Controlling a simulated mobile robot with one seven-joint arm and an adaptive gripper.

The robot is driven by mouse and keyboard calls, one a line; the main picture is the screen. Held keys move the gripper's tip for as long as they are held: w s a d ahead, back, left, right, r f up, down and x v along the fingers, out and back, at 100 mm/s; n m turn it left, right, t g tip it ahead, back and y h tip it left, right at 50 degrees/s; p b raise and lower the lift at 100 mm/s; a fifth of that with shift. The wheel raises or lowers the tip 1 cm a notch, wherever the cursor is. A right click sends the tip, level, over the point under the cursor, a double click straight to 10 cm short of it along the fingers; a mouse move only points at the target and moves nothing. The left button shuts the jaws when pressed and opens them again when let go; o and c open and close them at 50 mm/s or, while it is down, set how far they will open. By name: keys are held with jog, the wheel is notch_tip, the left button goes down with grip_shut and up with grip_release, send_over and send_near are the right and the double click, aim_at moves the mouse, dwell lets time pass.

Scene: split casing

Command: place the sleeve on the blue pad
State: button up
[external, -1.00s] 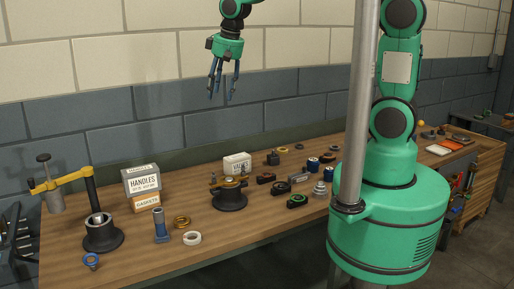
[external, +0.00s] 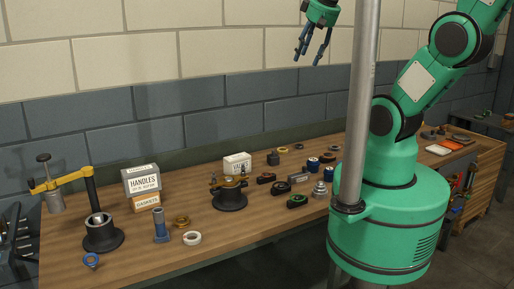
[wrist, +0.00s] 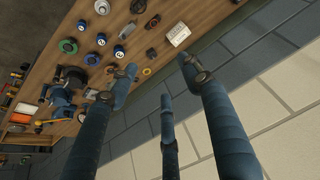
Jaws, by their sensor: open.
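My gripper (external: 314,52) is open and empty, high above the back of the bench in the external view. Its blue-grey fingers (wrist: 160,82) are spread in the wrist view, with nothing between them. I cannot tell for certain which part is the sleeve. An upright grey-blue cylinder (external: 160,222) on a wider foot stands at the front left, well below and left of my gripper. A brass ring (external: 182,220) and a white ring (external: 192,238) lie beside it. I cannot make out a clear blue pad in either view.
A black round base (external: 103,238) and a yellow-armed press (external: 62,183) stand at the left. Boxes marked HANDLES (external: 143,182) and VALVES (external: 237,163) stand behind. A black fixture (external: 229,199) is mid-bench, with several small parts to its right. A grey post (external: 361,100) rises in front.

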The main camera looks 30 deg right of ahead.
jog(key=s+d, duration=0.3)
jog(key=s, duration=0.1)
jog(key=shift+s+d+r+m+h, duration=0.15)
jog(key=shift+s+d+m+h, duration=0.15)
jog(key=shift+s+d, duration=0.1)
notch_tip(320, 180, down, 14)
jog(key=b, duration=1.4)
jog(key=shift+f, duration=0.2)
